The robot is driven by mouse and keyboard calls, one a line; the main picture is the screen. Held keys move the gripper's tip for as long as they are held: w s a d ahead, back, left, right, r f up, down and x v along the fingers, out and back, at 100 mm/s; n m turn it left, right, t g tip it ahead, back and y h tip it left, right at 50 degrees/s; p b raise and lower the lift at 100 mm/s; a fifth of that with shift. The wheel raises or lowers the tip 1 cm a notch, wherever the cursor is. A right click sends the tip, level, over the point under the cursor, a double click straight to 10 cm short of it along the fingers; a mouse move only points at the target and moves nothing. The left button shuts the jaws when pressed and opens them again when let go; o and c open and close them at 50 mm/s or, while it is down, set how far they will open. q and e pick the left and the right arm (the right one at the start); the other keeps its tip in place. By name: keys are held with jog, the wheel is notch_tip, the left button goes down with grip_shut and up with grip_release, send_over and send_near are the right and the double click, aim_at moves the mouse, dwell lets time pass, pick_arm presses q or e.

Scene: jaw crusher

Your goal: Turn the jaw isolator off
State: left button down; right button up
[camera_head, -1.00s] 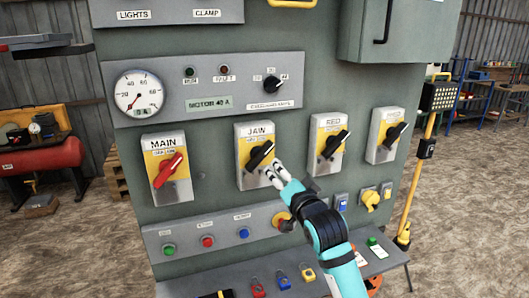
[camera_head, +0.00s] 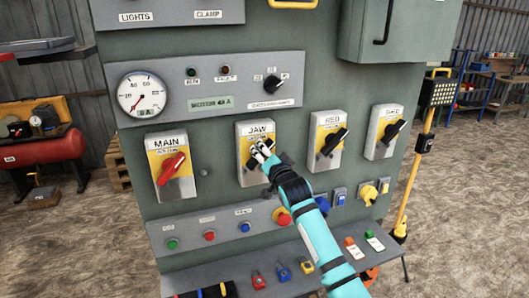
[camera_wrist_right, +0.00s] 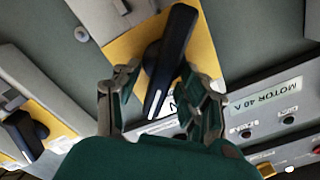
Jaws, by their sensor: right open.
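The jaw isolator (camera_head: 247,174) is a grey box with a yellow plate labelled JAW, second from the left in the row on the green cabinet. Its black rotary handle is mostly hidden by my right gripper (camera_head: 264,150) in the head view. In the right wrist view the black handle (camera_wrist_right: 172,60) stands between the two open fingers of my right gripper (camera_wrist_right: 162,108). The fingers are on either side of it; whether they touch it I cannot tell. My left gripper is not in view.
The red-handled MAIN isolator (camera_head: 171,168) is to the left and the RED isolator (camera_head: 328,143) to the right, with another isolator (camera_head: 386,133) beyond. Below are push buttons (camera_head: 209,236) and a ledge with padlocks (camera_head: 283,274). A gauge (camera_head: 141,94) is above.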

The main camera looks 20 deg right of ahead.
grip_shut()
jog(key=shift+n, duration=0.4)
jog(key=n, duration=0.4)
jog(key=shift+a+r, duration=0.2)
jog(key=shift+a, duration=0.05)
jog(key=n, duration=0.3)
jog(key=n+p, duration=0.1)
jog(key=shift+a+n, duration=0.25)
jog(key=shift+n, duration=0.05)
jog(key=n, duration=0.4)
jog(key=shift+a, duration=0.25)
jog(key=shift+a+f+n+p, duration=0.1)
jog(key=shift+n+p, duration=0.1)
jog(key=shift+n, duration=0.9)
jog(key=shift+a+f+n+p, duration=0.1)
jog(key=shift+n+p, duration=0.05)
jog(key=shift+n, duration=0.95)
